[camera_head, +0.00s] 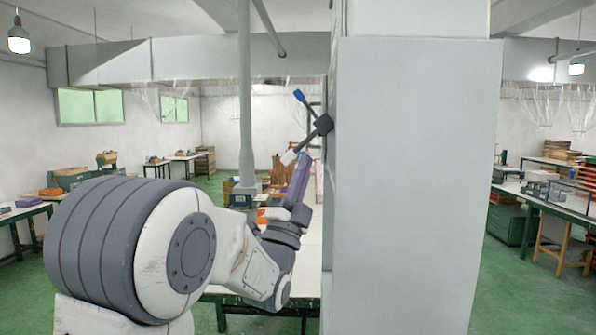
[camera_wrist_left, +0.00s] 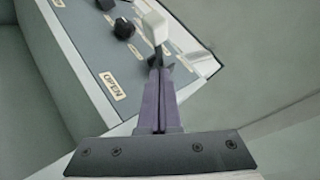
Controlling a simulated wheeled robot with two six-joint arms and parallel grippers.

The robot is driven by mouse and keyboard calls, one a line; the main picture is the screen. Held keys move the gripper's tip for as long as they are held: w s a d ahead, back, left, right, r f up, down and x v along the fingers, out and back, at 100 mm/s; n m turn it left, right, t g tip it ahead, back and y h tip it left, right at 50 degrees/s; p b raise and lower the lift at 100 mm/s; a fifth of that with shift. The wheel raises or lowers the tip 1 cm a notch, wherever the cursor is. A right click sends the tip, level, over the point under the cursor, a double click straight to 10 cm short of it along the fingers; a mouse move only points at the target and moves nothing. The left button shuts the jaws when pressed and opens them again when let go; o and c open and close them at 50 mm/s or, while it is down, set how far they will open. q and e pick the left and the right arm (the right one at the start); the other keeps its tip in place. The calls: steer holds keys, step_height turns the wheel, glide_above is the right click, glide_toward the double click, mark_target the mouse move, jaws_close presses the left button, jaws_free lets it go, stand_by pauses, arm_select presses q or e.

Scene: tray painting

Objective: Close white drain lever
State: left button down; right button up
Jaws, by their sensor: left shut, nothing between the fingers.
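The white drain lever (camera_head: 288,157) juts from the left side of a tall grey cabinet, its white tip pointing down and left in the head view. In the left wrist view its white knob (camera_wrist_left: 155,25) stands just beyond my fingertips. My left gripper (camera_head: 302,158) has purple fingers raised close beside the lever. The fingers also show pressed together in the left wrist view (camera_wrist_left: 160,72), with nothing between them. I cannot tell whether they touch the lever. My right gripper is in neither view.
The grey cabinet (camera_head: 415,180) fills the middle right. A blue-tipped lever (camera_head: 299,95) rises above the white one. In the wrist view the panel has a black knob (camera_wrist_left: 124,28) and an OPEN label (camera_wrist_left: 112,86). A pale table (camera_head: 305,262) stands behind my arm.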

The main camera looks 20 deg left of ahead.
arm_select(q)
steer(key=shift+w+a+r+p, duration=0.45)
steer(key=shift+w+a+p, duration=0.1)
steer(key=shift+w+a, duration=0.25)
steer(key=shift+w, duration=0.1)
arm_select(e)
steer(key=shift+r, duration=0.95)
